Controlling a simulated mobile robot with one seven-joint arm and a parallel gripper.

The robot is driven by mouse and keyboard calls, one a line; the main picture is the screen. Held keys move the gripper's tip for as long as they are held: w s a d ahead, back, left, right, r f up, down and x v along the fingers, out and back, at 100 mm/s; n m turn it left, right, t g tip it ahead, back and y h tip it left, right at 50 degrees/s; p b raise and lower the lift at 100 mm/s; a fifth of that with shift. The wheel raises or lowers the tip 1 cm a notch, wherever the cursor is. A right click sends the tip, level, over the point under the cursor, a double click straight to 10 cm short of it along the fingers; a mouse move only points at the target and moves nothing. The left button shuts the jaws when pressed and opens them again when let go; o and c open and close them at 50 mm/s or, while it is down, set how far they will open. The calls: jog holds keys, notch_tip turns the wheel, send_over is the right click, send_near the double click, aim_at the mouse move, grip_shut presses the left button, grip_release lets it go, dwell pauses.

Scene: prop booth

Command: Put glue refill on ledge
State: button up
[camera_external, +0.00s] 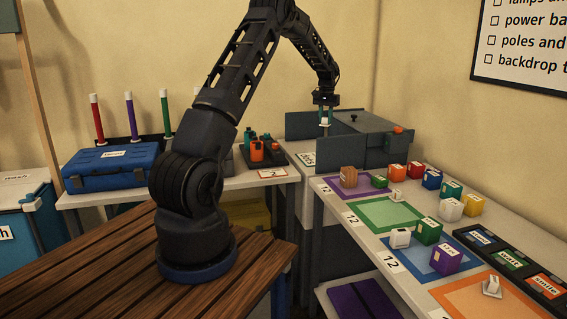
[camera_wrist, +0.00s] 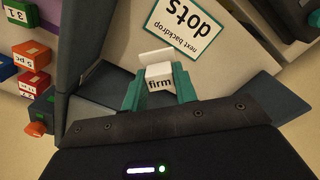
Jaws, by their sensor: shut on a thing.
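My gripper (camera_external: 325,108) is shut on a small white block, which I take to be the glue refill (camera_external: 325,121). In the wrist view the teal fingers of my gripper (camera_wrist: 160,90) press on both sides of the block (camera_wrist: 160,76). It has a "firm" label and a thin white flap at its far end. In the external view it hangs upright in front of or above a blue-grey cabinet (camera_external: 365,122) in the back corner; I cannot tell the gap. No part is marked as the ledge, so I cannot tell which surface it is.
A "next backdrop: dots" card (camera_wrist: 184,27) lies just beyond the block; it also shows beside the cabinet (camera_external: 308,158). A right-hand table holds several labelled cubes (camera_external: 431,178), coloured mats (camera_external: 390,214) and a black tray (camera_external: 510,262). A blue case (camera_external: 112,165) sits at left.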

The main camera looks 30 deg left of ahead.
jog(key=s+a+r+n, duration=0.15)
jog(key=s+a, duration=0.35)
jog(key=a, duration=1.4)
jog(key=s+a+n, duration=0.3)
jog(key=s+a, duration=0.1)
jog(key=a, duration=1.5)
jog(key=s+a+n, duration=0.5)
jog(key=s+a, duration=1.9)
jog(key=a, duration=0.4)
jog(key=shift+m, duration=0.25)
jog(key=f, duration=1.9)
jog(key=shift+s+d, duration=0.15)
jog(key=shift+s, duration=0.05)
jog(key=shift+f, duration=0.1)
jog(key=o, duration=0.8)
jog(key=shift+o, duration=1.2)
